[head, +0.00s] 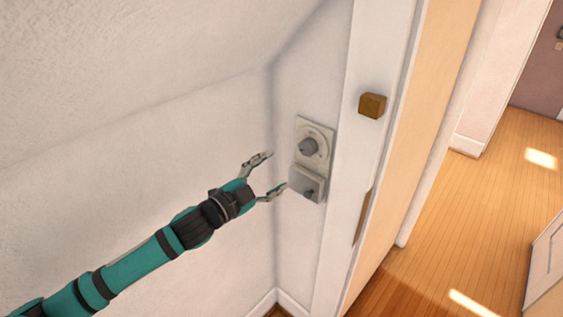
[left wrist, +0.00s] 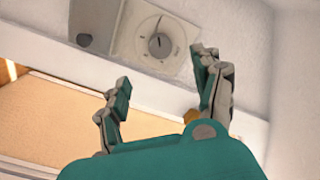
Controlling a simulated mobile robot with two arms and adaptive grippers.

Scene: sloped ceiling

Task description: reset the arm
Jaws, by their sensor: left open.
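My left gripper (head: 269,175) reaches in from the lower left of the head view, on a teal and black arm. Its two fingers are spread apart with nothing between them. They are just left of a wall control with a round grey knob (head: 308,146) on a pale plate and a second grey switch box (head: 307,184) below it. In the left wrist view the open fingers (left wrist: 165,95) show below the round dial (left wrist: 158,44), and part of the grey box (left wrist: 95,25) is beside it. I cannot tell whether a fingertip touches the wall control. My right gripper is not in view.
A white door frame (head: 362,60) with a brass-coloured block (head: 372,105) stands right of the control. White walls and a sloped ceiling close in on the left. A wooden floor (head: 480,200) lies open to the right, beyond the doorway.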

